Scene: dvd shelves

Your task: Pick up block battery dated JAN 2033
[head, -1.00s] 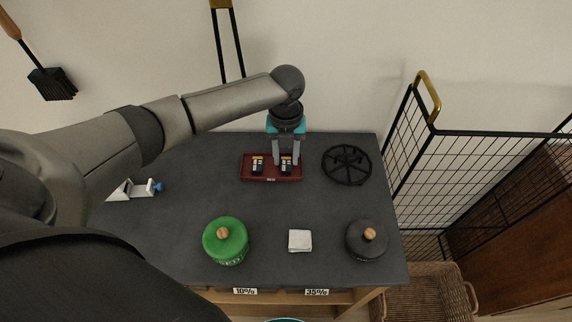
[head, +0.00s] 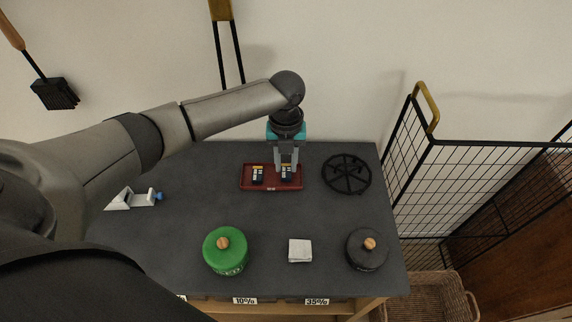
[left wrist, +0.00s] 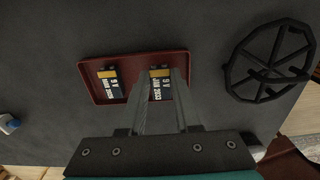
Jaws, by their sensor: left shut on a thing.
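Two block batteries with black and yellow bodies and white labels lie in a shallow dark red tray (head: 271,188) on the dark table. My left gripper (head: 286,168) reaches straight down and is shut on the right battery (head: 286,174), still in the tray. In the left wrist view this battery (left wrist: 161,87) sits between the two fingers, and its label seems to read JAN 2033, 9 V. The left battery (head: 258,174) lies apart from the fingers; its JAN label also shows in the left wrist view (left wrist: 109,83), but its year is not clear. My right gripper is out of view.
A black round trivet (head: 346,174) lies right of the tray. A white and blue item (head: 140,199) lies at left. The table between is clear.

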